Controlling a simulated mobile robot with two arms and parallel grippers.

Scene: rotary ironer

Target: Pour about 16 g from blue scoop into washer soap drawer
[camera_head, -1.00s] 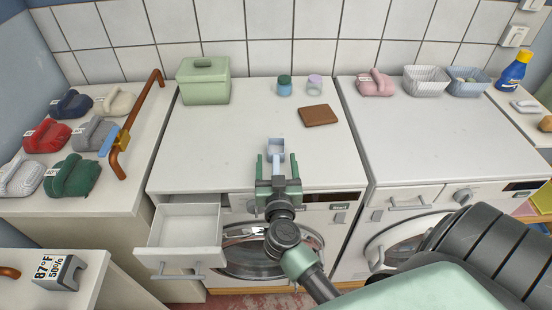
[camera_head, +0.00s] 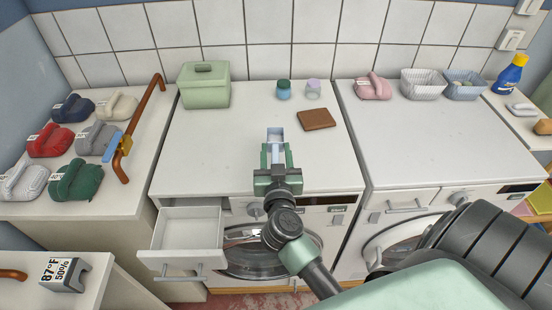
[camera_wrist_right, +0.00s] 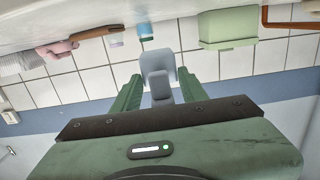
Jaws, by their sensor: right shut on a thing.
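The small pale blue scoop (camera_head: 275,133) is over the top of the middle washer, its cup pointing toward the back wall. My right gripper (camera_head: 276,150) is shut on its handle. In the right wrist view, the scoop (camera_wrist_right: 157,62) shows between the green fingers of the gripper (camera_wrist_right: 160,84). I cannot tell what is in the cup or whether it touches the washer top. The white soap drawer (camera_head: 191,217) is pulled out from the washer's upper left front, left of and nearer than the gripper; its inside looks empty. My left gripper is not in view.
A green lidded box (camera_head: 205,87), two small jars (camera_head: 284,90) and a brown block (camera_head: 317,119) stand behind on the washer top (camera_head: 205,150). Folded coloured bundles and a brown rail (camera_head: 137,127) lie left. A pink bundle (camera_head: 373,87) and baskets stand right.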

